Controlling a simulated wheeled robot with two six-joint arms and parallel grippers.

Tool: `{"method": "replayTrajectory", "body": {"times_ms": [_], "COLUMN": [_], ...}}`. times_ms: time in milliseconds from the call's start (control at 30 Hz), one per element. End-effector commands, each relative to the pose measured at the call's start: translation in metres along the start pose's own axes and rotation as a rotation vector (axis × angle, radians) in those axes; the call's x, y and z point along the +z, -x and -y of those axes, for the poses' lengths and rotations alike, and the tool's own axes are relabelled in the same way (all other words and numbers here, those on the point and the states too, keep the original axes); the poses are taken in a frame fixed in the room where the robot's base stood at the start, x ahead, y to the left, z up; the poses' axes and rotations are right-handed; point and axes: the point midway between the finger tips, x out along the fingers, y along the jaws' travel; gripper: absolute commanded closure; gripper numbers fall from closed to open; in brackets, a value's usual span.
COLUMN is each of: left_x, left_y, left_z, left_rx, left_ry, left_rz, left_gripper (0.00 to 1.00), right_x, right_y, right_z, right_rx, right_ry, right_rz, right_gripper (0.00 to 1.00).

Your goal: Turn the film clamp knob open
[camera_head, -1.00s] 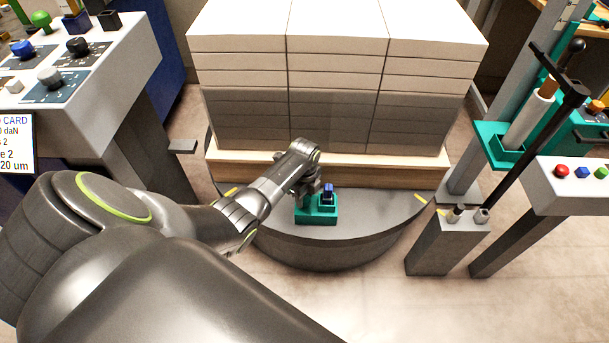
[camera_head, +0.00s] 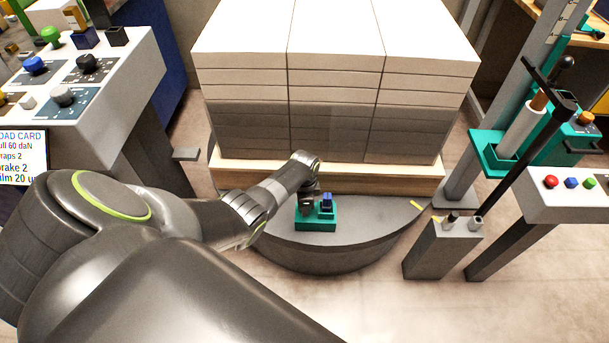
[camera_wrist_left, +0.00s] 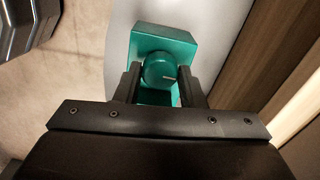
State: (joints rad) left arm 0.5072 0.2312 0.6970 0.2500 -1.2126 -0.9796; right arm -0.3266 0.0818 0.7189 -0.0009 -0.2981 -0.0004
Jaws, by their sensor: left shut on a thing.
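The film clamp is a teal block (camera_head: 317,225) on the grey round turntable (camera_head: 365,224), in front of the stacked reams. A small blue part (camera_head: 326,198) stands up on it. In the left wrist view the clamp (camera_wrist_left: 150,37) carries a round teal knob (camera_wrist_left: 157,70) with a pale line at its right side. My left gripper (camera_head: 306,206) reaches down over the clamp's left part, and its fingers (camera_wrist_left: 158,82) are shut on the knob, one on each side. The gripper hides the knob in the head view. My right gripper is not in view.
White and grey reams (camera_head: 335,105) stand stacked on a wooden pallet (camera_head: 400,181) just behind the clamp. A film mast (camera_head: 475,110) and a grey post (camera_head: 440,247) stand to the right. A control console (camera_head: 100,80) is at the left. The floor in front right is clear.

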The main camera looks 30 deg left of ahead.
Motion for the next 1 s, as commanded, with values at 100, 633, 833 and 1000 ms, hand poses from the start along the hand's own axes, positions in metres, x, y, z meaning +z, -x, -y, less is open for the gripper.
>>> {"method": "replayTrajectory", "body": {"times_ms": [100,633,833,1000], "left_x": [0.0004,0.0004,0.0002,0.0001], "left_y": [0.0017,0.0013,0.0008,0.0022], "left_z": [0.0019,0.0019,0.0011,0.0007], "left_rx": [-0.004,-0.004,-0.002,-0.002], "left_ry": [0.027,0.047,0.046,0.046], "left_rz": [0.001,0.001,0.0,0.0], "left_gripper": [0.87,0.63,0.55,0.55], "right_x": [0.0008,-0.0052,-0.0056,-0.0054], "right_y": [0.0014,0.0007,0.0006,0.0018], "right_z": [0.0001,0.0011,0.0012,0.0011], "right_rx": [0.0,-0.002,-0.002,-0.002], "right_ry": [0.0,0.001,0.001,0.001], "right_rz": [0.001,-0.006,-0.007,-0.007], "right_gripper": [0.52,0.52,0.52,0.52]}}
